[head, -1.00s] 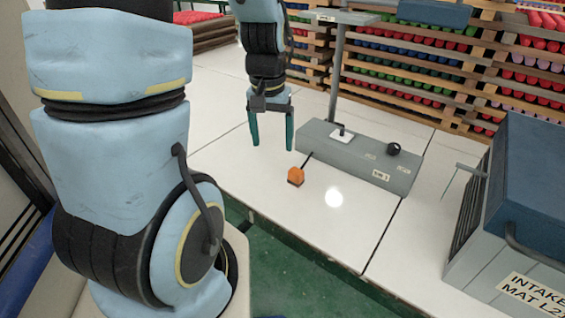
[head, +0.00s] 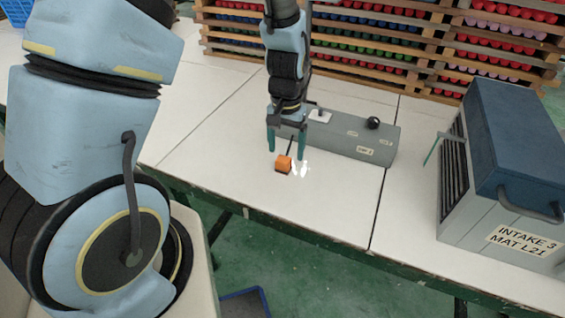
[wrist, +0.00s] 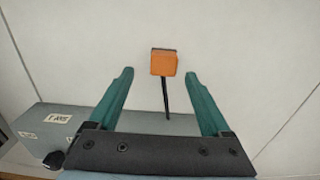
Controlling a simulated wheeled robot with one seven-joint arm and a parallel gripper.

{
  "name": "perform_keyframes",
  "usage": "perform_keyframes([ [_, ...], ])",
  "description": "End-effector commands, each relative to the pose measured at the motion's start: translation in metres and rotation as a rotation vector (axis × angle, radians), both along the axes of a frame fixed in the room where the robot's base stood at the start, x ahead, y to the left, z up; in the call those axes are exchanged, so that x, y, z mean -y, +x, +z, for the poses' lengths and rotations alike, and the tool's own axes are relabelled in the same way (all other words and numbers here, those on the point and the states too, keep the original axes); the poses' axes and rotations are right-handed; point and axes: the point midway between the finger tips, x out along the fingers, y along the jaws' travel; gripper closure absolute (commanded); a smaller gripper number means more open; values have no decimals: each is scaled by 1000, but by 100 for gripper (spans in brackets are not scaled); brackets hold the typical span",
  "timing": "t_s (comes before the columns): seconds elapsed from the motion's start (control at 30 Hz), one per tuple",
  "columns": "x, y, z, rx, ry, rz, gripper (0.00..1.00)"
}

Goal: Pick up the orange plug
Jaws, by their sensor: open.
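The orange plug (head: 283,164) is a small orange block with a dark edge, lying on the white table in front of a grey box. In the wrist view the plug (wrist: 164,62) shows just beyond the fingertips, roughly centred between them, with a dark stem or cord (wrist: 165,98) running back between the fingers. My gripper (head: 287,156) has two teal fingers, open and pointing down above the table close to the plug. It also shows in the wrist view (wrist: 158,72), with nothing between its fingertips. I cannot tell its exact height above the plug.
The long grey box (head: 345,140) with a black knob (head: 373,123) stands right behind the plug. A blue-topped grey cabinet (head: 515,150) stands at the right. Wooden racks (head: 400,50) line the back. The white table (head: 215,150) is clear left of the plug.

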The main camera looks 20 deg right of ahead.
Motion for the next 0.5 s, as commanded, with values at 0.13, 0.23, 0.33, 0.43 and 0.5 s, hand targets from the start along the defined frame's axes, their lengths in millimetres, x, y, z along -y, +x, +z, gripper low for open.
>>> perform_keyframes([
  [0.13, -3, 0, -9, -2, 2, 1, 18],
  [0.23, -6, -1, -21, -4, 4, 0, 18],
  [0.33, -8, 0, -33, -2, 2, 0, 18],
  [0.43, -8, 0, -44, -1, 1, 0, 18],
  [0.5, -7, 0, -49, -1, 1, 0, 18],
])
